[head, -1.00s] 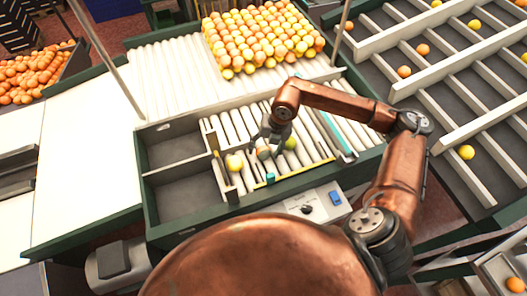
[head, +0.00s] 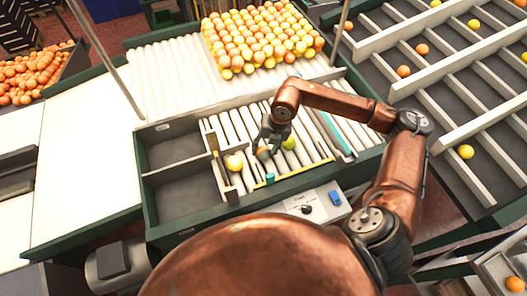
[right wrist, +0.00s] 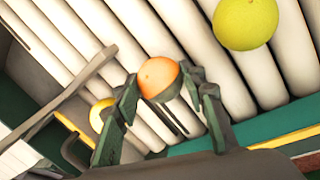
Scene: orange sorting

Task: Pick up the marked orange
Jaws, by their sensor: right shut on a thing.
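My right gripper (head: 266,146) is low over the white rollers in the front bay, fingers pointing down. In the right wrist view its two fingers (right wrist: 160,90) are shut on an orange (right wrist: 158,76), one on each side. In the head view this orange (head: 263,154) is partly hidden by the fingers. I cannot make out a clear mark on it, or whether it still touches the rollers. A yellow-green fruit (head: 289,142) lies just right of the gripper and shows at the top right of the wrist view (right wrist: 246,22). My left gripper is not in view.
Two empty dark compartments (head: 185,189) are farther left. Many oranges (head: 262,38) crowd the rollers behind. A control box (head: 312,205) sits at the front edge.

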